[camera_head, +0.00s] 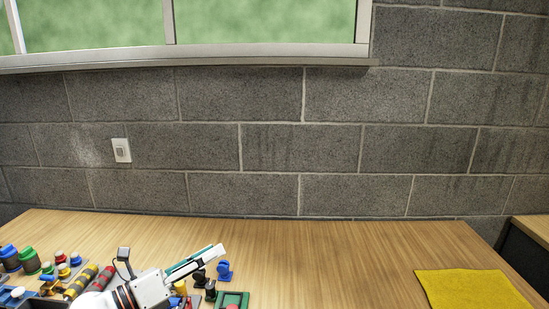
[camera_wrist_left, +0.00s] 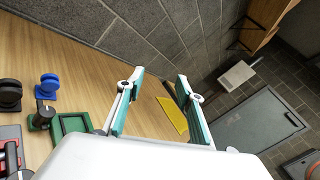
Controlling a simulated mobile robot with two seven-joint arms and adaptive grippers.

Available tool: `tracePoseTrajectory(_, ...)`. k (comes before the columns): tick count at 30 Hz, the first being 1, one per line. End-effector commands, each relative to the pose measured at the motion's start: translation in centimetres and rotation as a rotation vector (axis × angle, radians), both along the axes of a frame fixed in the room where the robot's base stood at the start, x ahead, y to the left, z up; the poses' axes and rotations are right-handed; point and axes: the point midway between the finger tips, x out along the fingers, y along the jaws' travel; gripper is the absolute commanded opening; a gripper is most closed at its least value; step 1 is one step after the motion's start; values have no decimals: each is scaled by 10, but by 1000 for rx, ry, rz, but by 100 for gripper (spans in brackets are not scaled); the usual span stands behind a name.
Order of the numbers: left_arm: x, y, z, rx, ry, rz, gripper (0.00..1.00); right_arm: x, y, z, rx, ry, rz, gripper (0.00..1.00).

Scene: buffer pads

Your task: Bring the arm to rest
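My left gripper (camera_head: 213,256) reaches in from the lower left of the head view, above the wooden table (camera_head: 330,262). In the left wrist view its two teal-lined fingers (camera_wrist_left: 160,78) stand apart with nothing between them, so it is open and empty. Blue (camera_head: 224,271) and black (camera_head: 198,277) knob-shaped pieces stand close to it in the head view, and a green tray (camera_head: 243,299) lies just below them. My right gripper shows in neither view.
Several coloured buffer pads and parts (camera_head: 30,262) crowd the table's left side. A yellow cloth (camera_head: 470,289) lies at the right. The middle of the table is clear. A block wall (camera_head: 270,150) with a window stands behind; a grey door (camera_wrist_left: 258,122) shows in the wrist view.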

Motion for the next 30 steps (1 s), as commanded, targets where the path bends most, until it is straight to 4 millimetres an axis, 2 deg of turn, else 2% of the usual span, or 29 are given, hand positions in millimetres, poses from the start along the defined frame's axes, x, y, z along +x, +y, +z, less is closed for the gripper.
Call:
tracePoseTrajectory(2, -5, 3, 14, -197, 46, 89, 37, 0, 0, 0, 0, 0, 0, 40)
tracePoseTrajectory(4, -6, 16, 21, -360, 95, 183, 37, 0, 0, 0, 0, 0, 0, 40)
tracePoseTrajectory(8, -12, 56, 14, -640, 216, 382, 37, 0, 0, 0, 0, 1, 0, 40)
tracePoseTrajectory(11, -23, 92, -9, -830, 328, 554, 37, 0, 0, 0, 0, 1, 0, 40)
tracePoseTrajectory(14, -44, 129, -45, -995, 453, 741, 37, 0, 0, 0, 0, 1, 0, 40)
tracePoseTrajectory(18, -91, 170, -106, -1169, 635, 1010, 37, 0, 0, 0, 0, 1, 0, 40)
tracePoseTrajectory(21, -124, 186, -139, -1239, 734, 1155, 37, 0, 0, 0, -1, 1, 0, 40)
tracePoseTrajectory(24, -152, 195, -162, -1277, 807, 1263, 37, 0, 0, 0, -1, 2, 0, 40)
tracePoseTrajectory(30, -199, 204, -195, -1318, 920, 1428, 37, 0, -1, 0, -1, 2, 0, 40)
